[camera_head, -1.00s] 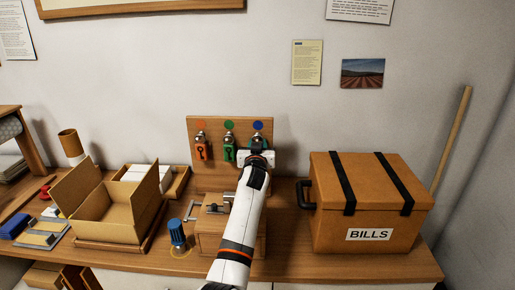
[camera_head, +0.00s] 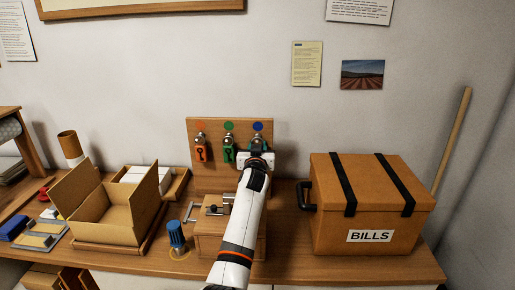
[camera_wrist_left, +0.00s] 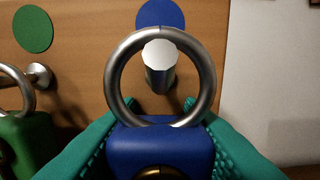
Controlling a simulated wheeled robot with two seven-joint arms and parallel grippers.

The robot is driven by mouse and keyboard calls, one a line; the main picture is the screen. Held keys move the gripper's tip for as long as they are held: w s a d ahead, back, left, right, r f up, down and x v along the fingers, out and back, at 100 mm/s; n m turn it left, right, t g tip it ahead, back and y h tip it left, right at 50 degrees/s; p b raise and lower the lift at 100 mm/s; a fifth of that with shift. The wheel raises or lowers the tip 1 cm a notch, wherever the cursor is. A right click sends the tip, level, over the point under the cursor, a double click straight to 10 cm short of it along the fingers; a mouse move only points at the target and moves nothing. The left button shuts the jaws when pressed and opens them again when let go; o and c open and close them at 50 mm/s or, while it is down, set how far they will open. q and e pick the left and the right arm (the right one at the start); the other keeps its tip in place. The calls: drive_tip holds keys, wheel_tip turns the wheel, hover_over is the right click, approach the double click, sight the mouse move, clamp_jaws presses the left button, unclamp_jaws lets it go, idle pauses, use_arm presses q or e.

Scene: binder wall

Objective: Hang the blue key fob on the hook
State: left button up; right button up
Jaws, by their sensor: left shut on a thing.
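The blue key fob (camera_wrist_left: 165,148) is gripped between the green-padded fingers of my left gripper (camera_wrist_left: 160,150) in the left wrist view. Its steel ring (camera_wrist_left: 112,85) stands upright above it. The round end of a metal hook (camera_wrist_left: 160,58) shows inside the ring's opening, below a blue disc (camera_wrist_left: 162,13). I cannot tell whether the ring is around the hook or still in front of it. In the head view my left gripper (camera_head: 257,146) is at the right side of the wooden key board (camera_head: 203,180), below its blue disc (camera_head: 258,127), and mostly hides the fob.
An orange fob (camera_head: 201,152) and a green fob (camera_head: 229,152) hang on the hooks to the left. A wooden block (camera_head: 207,240) with metal fittings stands below my arm. A BILLS box (camera_head: 335,225) is to the right, an open carton (camera_head: 100,220) to the left.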

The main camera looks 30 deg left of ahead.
use_arm(q)
drive_tip(key=shift+f, duration=0.25)
drive_tip(key=o, duration=1)
drive_tip(key=shift+o, duration=0.2)
drive_tip(key=b+v, duration=0.2)
drive_tip(key=v, duration=1)
drive_tip(key=shift+f, duration=0.1)
